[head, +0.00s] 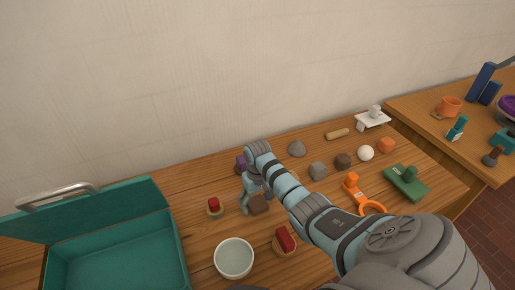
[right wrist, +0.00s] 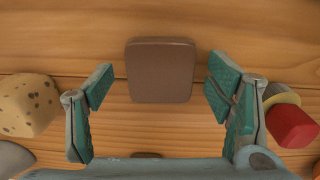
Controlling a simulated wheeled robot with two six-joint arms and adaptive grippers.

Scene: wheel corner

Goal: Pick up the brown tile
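The brown tile (right wrist: 160,71) is a flat, rounded square centred ahead of my right gripper (right wrist: 161,82) in the right wrist view. The gripper is open, with one finger on each side of the tile and a gap to each side. In the head view the tile (head: 259,205) shows below my right gripper (head: 255,197), partly hidden by the fingers. I cannot tell the exact height of the fingertips above the table. My left gripper is not in view.
A speckled beige block (right wrist: 25,105) and a red-topped piece (right wrist: 290,122) flank the gripper. A white bowl (head: 234,258), a red-topped piece (head: 214,207) and a purple block (head: 240,162) are close by. An open teal case (head: 182,250) stands at left.

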